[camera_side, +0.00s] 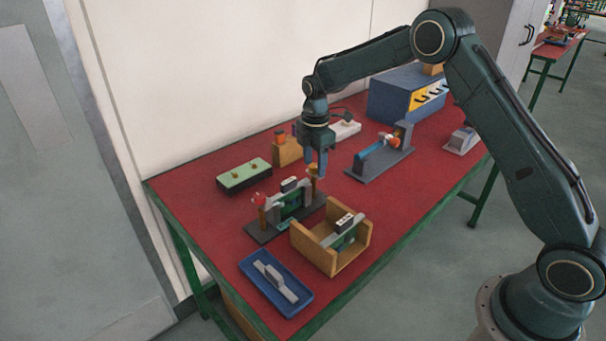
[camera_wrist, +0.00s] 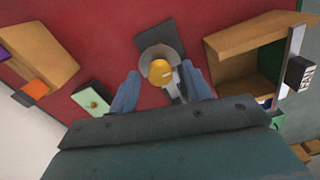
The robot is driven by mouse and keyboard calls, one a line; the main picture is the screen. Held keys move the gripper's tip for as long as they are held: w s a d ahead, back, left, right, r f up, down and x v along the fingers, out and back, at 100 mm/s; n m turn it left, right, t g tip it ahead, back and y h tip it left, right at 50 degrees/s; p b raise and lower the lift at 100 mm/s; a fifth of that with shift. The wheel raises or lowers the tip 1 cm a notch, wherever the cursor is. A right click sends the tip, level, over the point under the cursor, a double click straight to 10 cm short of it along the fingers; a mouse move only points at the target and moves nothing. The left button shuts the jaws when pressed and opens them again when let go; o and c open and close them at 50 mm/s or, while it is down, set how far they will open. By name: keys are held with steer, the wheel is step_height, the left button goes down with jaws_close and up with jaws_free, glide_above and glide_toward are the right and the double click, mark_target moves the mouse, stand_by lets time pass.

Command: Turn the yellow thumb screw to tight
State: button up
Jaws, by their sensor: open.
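The yellow thumb screw (camera_wrist: 159,72) shows in the wrist view as a round knob on a grey support. My gripper (camera_wrist: 161,76) is open, with one finger on each side of the knob. I see gaps between the fingers and the knob, and contact cannot be told. In the side view my gripper (camera_side: 316,174) points down over the far right end of the dark fixture (camera_side: 262,236). Its fingers partly hide the yellow screw (camera_side: 313,169). The fixture holds a green board (camera_side: 291,206). A red thumb screw (camera_side: 258,199) stands at its near left end.
An open wooden box (camera_side: 325,254) stands close in front of the fixture. A blue tray (camera_side: 259,281) lies at the front. A green-topped block (camera_side: 243,174), a wooden block (camera_side: 287,151) and a blue-handled device (camera_side: 378,153) stand behind.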

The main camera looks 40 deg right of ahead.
steer(key=c, duration=1)
